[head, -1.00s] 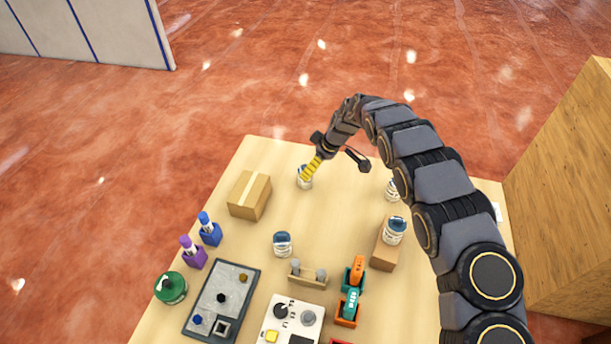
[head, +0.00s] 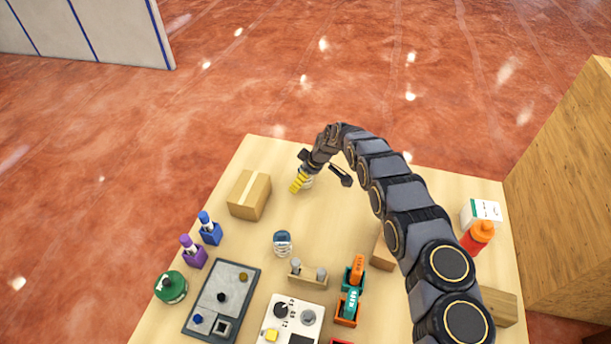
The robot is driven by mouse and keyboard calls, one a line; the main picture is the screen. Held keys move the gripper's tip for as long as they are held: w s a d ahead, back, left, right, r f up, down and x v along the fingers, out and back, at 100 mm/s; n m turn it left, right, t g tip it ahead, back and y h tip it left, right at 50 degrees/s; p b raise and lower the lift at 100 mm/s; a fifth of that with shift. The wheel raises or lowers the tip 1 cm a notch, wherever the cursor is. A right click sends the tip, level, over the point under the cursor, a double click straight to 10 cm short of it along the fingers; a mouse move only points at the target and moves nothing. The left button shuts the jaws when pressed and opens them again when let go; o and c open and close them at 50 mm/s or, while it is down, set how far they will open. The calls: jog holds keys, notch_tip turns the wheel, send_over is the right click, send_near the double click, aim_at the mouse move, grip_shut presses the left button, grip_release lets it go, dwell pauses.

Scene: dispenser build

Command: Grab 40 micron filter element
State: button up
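Another element, white with a dark blue top (head: 283,242), stands upright in the middle of the table, clear of the gripper. No micron marking is readable on either, so I cannot tell which is the 40 micron one.
A cardboard box (head: 249,196) is left of the gripper. An orange-red bottle (head: 477,237) is at the right. My arm crosses the right side.

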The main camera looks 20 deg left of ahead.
jog(key=c, duration=1.2)
jog(key=shift+r, duration=0.1)
